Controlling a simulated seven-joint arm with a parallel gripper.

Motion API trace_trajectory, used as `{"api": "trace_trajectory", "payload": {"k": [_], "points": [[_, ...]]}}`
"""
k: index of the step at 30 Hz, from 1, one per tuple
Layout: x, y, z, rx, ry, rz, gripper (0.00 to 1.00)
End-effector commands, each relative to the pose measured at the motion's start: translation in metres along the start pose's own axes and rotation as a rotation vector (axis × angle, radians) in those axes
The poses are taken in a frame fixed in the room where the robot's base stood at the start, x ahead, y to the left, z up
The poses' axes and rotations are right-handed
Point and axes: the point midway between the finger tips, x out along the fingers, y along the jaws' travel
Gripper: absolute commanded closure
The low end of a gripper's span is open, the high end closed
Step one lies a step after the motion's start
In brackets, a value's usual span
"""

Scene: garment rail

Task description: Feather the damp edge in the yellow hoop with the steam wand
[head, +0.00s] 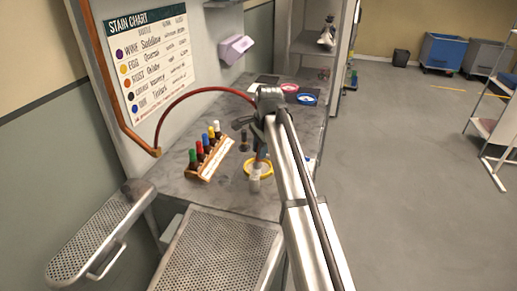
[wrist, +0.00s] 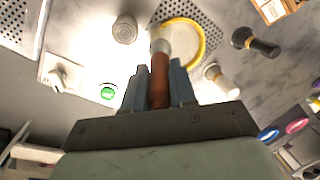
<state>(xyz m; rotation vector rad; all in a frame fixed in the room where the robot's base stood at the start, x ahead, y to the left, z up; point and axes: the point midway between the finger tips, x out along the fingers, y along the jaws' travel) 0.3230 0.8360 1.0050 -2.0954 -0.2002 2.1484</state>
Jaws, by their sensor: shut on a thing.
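The yellow hoop (head: 268,171) lies on the grey marble worktop in the head view, partly hidden by my arm and a pale container. In the wrist view its rim (wrist: 204,42) surrounds pale material over a perforated surface. My gripper (head: 260,150) is above the hoop in the head view. In the wrist view my gripper (wrist: 158,80) is shut on the steam wand (wrist: 159,88), a red-brown shaft with a pale tip. The tip overlaps the hoop's left side; I cannot tell whether it touches. No damp edge can be made out.
A rack (head: 208,160) of colour-capped bottles stands left of the hoop. A red hose (head: 190,94) arches from the wall side to my gripper. A pale container (head: 254,183) stands close in front of the hoop. Pink (head: 289,88) and blue (head: 307,99) hoops lie farther back.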

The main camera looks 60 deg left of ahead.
Motion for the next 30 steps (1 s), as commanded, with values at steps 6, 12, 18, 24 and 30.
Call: {"api": "trace_trajectory", "payload": {"k": [6,12,18,24,30], "points": [[-0.001,0.004,-0.008,0.001,0.0,0.0,1.0],[-0.002,0.007,-0.015,0.002,0.0,0.0,1.0],[-0.003,0.01,-0.02,0.0,0.0,0.0,1.0],[-0.003,0.009,-0.023,0.0,0.0,0.0,1.0],[-0.003,0.008,-0.031,0.001,0.0,0.0,1.0]]}}
